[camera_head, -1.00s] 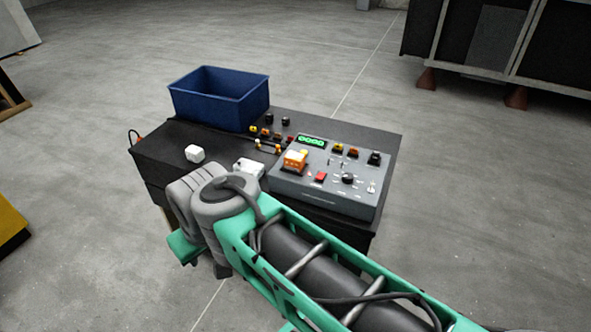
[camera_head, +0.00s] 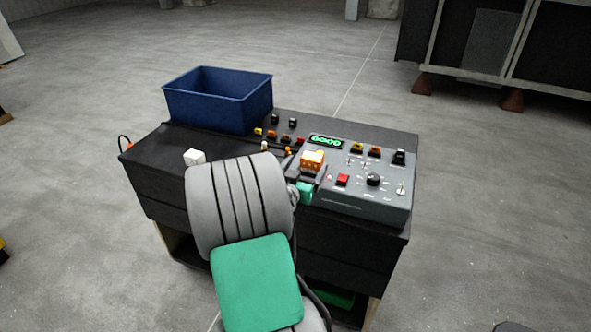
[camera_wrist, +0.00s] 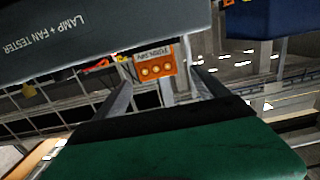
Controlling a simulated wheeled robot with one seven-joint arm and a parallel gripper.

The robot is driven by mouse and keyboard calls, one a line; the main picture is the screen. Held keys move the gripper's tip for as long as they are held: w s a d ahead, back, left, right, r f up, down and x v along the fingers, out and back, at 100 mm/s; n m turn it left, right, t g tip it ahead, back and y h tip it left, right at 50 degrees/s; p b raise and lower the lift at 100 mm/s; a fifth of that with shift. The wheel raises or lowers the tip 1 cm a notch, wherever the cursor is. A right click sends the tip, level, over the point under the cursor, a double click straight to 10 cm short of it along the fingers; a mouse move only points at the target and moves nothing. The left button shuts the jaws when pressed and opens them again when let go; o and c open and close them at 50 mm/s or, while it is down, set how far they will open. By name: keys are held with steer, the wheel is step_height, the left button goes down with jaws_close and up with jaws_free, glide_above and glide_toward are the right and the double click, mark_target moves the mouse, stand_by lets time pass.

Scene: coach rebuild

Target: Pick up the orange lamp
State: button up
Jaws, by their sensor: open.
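The orange lamp (camera_head: 312,160) is a small block with a pale yellow top, at the left part of the grey tester box. In the wrist view the orange lamp (camera_wrist: 155,68) shows a face with round lights, in line with the gap between the fingers. My gripper (camera_wrist: 163,82) is open, one dark finger to each side of the lamp's line. In the head view my gripper (camera_head: 303,170) is close beside the lamp, partly hidden by my wrist. I cannot tell whether a finger touches it.
The grey tester box (camera_head: 360,205) with knobs and switches stands on the black bench (camera_head: 155,172). A blue bin (camera_head: 215,105) is at the back left. Several small coloured lamps line the back.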

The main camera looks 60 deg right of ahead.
mark_target(315, 153)
steer(key=shift+s+d+f+h, duration=0.3)
steer(key=shift+d, duration=0.1)
steer(key=shift+w+d+r+t, duration=0.1)
steer(key=shift+d+r+t, duration=0.1)
steer(key=shift+d+t, duration=0.1)
steer(key=d+p, duration=0.1)
steer(key=d, duration=0.2)
steer(key=w+d+p, duration=0.1)
steer(key=d+p, duration=0.1)
steer(key=d, duration=0.2)
steer(key=shift+w+d, duration=0.1)
steer(key=shift+w, duration=0.1)
steer(key=c, duration=1.7)
